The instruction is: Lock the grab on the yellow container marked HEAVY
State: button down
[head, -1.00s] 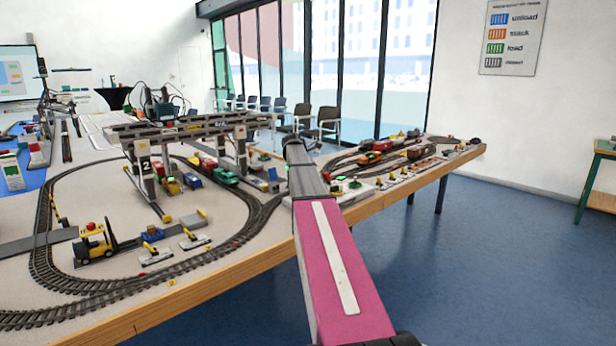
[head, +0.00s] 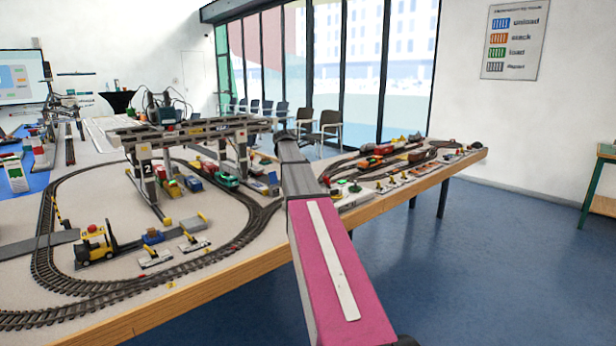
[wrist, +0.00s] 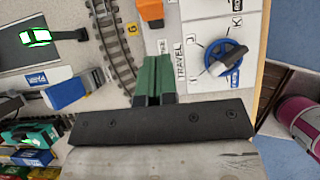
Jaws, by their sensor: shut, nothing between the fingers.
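My gripper (wrist: 155,62) shows in the wrist view as two green fingers pressed together with nothing between them. It is left of a white panel (wrist: 203,28) labelled TRAVEL with a blue handwheel (wrist: 224,58). The fingertips are apart from the handwheel. In the head view my own arm hides the gripper. A gantry crane marked 2 (head: 144,153) spans the track loop. Small coloured containers (head: 172,187) stand under it; I cannot read a HEAVY mark on any. The grab cannot be made out.
Curved track (wrist: 117,42), an orange block (wrist: 151,12) and a blue and white block (wrist: 68,92) lie near my gripper. The table's wooden edge (head: 230,272) is at the front, with open floor beyond.

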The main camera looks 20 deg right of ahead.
jog(key=w+d+r+v, duration=0.1)
jog(key=v, duration=0.7)
jog(key=shift+s+r, duration=0.2)
jog(key=shift+s, duration=0.1)
